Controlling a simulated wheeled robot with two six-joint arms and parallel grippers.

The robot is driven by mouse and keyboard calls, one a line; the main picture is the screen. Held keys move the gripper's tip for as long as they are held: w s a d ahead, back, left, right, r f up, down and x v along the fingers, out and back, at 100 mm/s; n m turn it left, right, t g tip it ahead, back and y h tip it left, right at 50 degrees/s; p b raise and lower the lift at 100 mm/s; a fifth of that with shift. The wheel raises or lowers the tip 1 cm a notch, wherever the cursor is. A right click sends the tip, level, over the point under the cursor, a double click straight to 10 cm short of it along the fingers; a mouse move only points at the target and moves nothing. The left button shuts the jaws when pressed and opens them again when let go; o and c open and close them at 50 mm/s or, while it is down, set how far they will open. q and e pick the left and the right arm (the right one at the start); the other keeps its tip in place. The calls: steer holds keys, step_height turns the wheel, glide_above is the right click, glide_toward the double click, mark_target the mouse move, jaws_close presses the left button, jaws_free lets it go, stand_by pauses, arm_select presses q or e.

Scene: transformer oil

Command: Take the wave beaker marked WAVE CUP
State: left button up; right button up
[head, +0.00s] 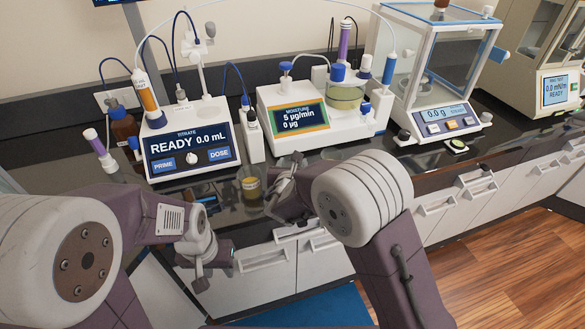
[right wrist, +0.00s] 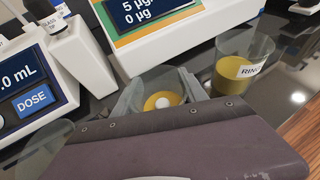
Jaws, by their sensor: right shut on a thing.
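A clear beaker with yellow liquid (head: 251,186) stands near the counter's front edge, below the gap between the two instruments. A second beaker (right wrist: 243,66), with a label starting "RIN", stands to the right in that view. My left gripper (head: 208,268) hangs empty in front of the drawers; its finger gap is unclear.
The titrator (head: 190,140) stands behind left and the moisture unit (head: 320,110) behind right. A glass-enclosed balance (head: 440,120) is farther right.

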step_height(320, 180, up, 4)
steer(key=shift+f+p, duration=0.1)
steer(key=shift+p, duration=0.2)
steer(key=s+d+r, duration=0.7)
steer(key=s+d, duration=0.1)
steer(key=shift+s, duration=0.3)
